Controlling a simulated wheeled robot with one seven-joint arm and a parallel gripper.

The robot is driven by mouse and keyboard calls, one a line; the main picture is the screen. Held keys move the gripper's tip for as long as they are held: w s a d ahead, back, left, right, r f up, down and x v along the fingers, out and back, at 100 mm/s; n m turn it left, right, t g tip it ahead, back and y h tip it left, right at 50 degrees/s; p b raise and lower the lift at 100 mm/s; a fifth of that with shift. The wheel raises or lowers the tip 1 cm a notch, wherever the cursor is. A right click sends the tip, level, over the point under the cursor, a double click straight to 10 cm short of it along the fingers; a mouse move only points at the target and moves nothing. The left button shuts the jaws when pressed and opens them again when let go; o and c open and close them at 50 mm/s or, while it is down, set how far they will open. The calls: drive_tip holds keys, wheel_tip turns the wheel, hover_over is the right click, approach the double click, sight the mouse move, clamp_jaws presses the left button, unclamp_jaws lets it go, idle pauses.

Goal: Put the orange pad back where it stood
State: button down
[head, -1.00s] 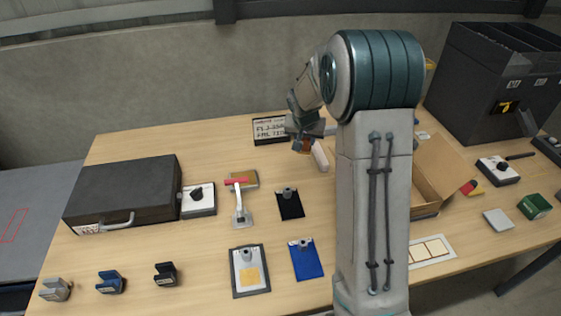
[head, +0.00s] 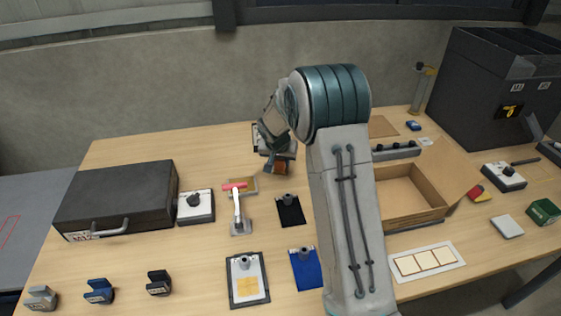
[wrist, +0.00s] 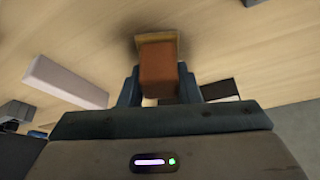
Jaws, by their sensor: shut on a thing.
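My gripper (head: 277,164) is above the back middle of the table, left of my forearm in the head view. It is shut on the orange pad (head: 279,168), a small orange-brown block. In the wrist view, the pad (wrist: 158,68) sits between the two dark fingers of my gripper (wrist: 160,88). A yellowish-tan edge shows at the pad's far end. The pad appears to be held over the wooden table (wrist: 230,40). I cannot tell how far its end is from the surface.
A pale bar (wrist: 65,82) lies near the pad. An open cardboard box (head: 412,196) is right of my arm.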

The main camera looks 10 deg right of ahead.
drive_tip(key=shift+f, duration=0.2)
drive_tip(key=c, duration=1.1)
unclamp_jaws()
drive_tip(key=shift+o, duration=0.2)
drive_tip(key=shift+r, duration=0.1)
drive_tip(key=p+v, duration=0.4)
drive_tip(key=v, duration=0.8)
drive_tip(key=s+d+r+n, duration=0.1)
drive_tip(key=s+r, duration=0.3)
drive_tip(key=s, duration=0.4)
drive_tip(key=s+d+r+n, duration=0.1)
drive_tip(key=s+r, duration=0.3)
drive_tip(key=s, duration=0.4)
drive_tip(key=s+n+g+y, duration=0.1)
drive_tip(key=s+n, duration=0.1)
drive_tip(key=s, duration=1.5)
drive_tip(key=shift+a+r+n+y, duration=0.15)
drive_tip(key=shift+a+n+y, duration=0.15)
drive_tip(key=shift+y, duration=0.1)
